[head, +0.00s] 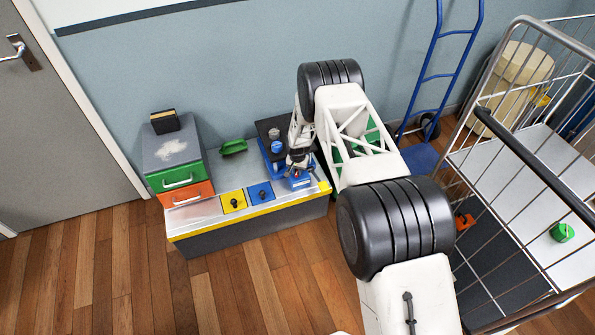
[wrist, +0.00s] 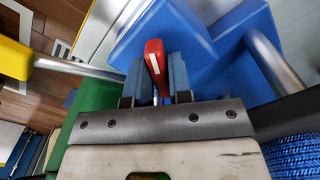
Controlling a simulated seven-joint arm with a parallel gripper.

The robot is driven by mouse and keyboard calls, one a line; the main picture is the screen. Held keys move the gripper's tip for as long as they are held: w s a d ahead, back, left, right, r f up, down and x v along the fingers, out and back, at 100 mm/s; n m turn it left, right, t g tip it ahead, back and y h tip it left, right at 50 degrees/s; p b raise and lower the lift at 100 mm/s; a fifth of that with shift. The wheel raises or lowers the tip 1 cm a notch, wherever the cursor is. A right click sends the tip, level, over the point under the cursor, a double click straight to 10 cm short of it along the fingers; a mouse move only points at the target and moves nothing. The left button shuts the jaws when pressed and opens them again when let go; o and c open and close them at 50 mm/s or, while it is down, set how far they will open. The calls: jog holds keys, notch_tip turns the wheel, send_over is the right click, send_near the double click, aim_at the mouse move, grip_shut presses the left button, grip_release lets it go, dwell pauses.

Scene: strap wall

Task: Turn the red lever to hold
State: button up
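The red lever (wrist: 154,58), with a white stripe, stands between the two fingers of my gripper (wrist: 156,75) in the wrist view. The fingers are close together, one on each side of the lever, and look shut on it. The lever's lower end is hidden by the gripper body. A blue block (wrist: 160,28) lies behind the lever. In the head view my gripper (head: 299,164) is over the right end of the bench, at a blue block (head: 300,182). It hides most of the lever there, and the lever's marked positions cannot be read.
The metal-topped bench (head: 210,209) holds a yellow plate (head: 230,205) and a blue plate (head: 265,190), each with a black knob. Drawers (head: 178,181) stand at its left end, and a green object (head: 233,147) lies behind. A wire cage trolley (head: 490,215) is at the right.

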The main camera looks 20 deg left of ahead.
jog(key=o, duration=0.4)
jog(key=shift+c, duration=0.2)
jog(key=shift+r, duration=0.2)
jog(key=shift+r, duration=3.75)
